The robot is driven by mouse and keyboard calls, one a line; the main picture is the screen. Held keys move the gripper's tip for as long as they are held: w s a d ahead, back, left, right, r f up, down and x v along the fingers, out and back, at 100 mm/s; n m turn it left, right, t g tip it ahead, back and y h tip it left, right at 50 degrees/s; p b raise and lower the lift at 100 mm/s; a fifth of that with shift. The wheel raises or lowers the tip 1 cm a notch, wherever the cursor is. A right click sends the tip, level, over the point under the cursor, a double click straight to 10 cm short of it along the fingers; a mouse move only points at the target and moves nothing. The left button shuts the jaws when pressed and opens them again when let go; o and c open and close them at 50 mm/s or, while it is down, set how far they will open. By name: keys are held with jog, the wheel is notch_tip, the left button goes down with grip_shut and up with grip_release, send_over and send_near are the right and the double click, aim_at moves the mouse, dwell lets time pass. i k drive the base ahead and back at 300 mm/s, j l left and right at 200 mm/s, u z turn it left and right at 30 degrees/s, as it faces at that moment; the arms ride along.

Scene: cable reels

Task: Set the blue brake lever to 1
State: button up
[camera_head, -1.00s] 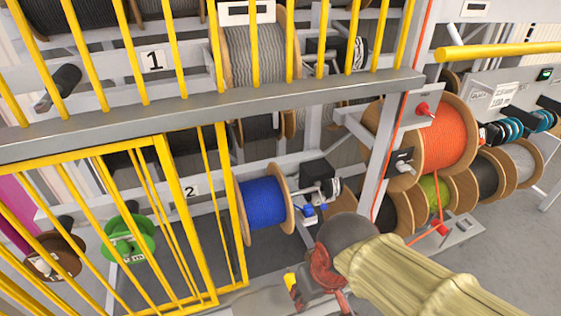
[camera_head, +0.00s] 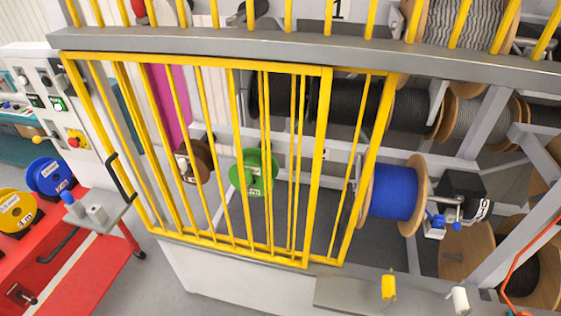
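Small blue parts (camera_head: 437,221) sit just right of the blue cable reel (camera_head: 393,192), at the end of a metal shaft beside a black box (camera_head: 460,187). They look like the blue brake lever, but its handle and setting are too small to tell. I can read no 1 mark beside them. The blue reel has wooden flanges and stands behind and right of the yellow barred gate. My gripper and arm are not in view now.
The yellow gate (camera_head: 316,165) and grey rail (camera_head: 230,41) stand before the reels. A ledge in front carries a yellow block (camera_head: 388,287) and a white cylinder (camera_head: 460,300).

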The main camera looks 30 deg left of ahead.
aim_at(457, 226)
jog(key=u, duration=0.4)
jog(key=k+u, duration=0.1)
jog(key=u, duration=0.75)
jog(key=k+j+u, duration=0.1)
jog(key=u, duration=0.3)
jog(key=z, duration=1.65)
jog(key=i, duration=0.65)
jog(key=l+u, duration=0.05)
